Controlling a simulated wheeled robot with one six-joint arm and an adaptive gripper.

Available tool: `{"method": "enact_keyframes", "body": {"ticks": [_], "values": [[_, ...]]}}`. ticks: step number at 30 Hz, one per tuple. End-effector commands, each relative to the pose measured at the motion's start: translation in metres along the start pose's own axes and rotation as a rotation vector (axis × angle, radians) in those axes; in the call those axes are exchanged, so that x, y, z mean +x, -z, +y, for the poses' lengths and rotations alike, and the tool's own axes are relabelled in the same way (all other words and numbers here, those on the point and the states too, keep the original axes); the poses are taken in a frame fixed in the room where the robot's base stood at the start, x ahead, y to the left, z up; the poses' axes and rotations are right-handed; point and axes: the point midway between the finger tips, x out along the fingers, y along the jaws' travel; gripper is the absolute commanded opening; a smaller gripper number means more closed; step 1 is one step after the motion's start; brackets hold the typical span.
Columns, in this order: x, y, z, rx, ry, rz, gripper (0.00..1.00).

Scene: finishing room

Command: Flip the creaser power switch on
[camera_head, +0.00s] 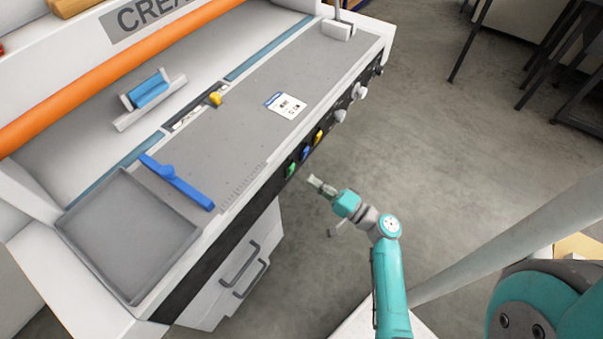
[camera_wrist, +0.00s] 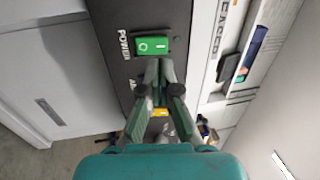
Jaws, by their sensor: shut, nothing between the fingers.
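The creaser (camera_head: 235,110) is a light grey bench machine with a dark control strip along its front edge. The power switch (camera_wrist: 152,46) is a green rocker marked with a circle and a bar, beside the word POWER on the dark panel. It also shows as a small green spot on the front strip in the head view (camera_head: 291,170). My gripper (camera_head: 313,180) is in front of the strip, near the green switch. In the wrist view my gripper (camera_wrist: 159,66) has its fingertips together just below the switch. It is shut and empty. Whether it touches the switch cannot be told.
A blue button (camera_head: 305,153), a yellow button (camera_head: 318,137) and white knobs (camera_head: 340,116) line the same strip. A grey tray (camera_head: 128,235) and a blue guide (camera_head: 176,181) are on the machine's left. A cabinet with handles (camera_head: 235,270) stands below.

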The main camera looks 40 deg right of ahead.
Motion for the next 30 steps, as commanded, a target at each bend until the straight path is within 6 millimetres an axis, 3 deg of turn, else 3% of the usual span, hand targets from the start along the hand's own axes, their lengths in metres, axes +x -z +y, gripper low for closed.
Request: {"method": "enact_keyframes", "body": {"ticks": [6, 12, 30], "values": [[0.029, -0.001, 0.0, 0.0, 0.001, -0.003, 0.0], [0.044, -0.001, 0.0, 0.001, 0.0, 0.0, 0.0], [0.05, -0.001, -0.001, 0.0, -0.033, -0.003, 0.0]]}}
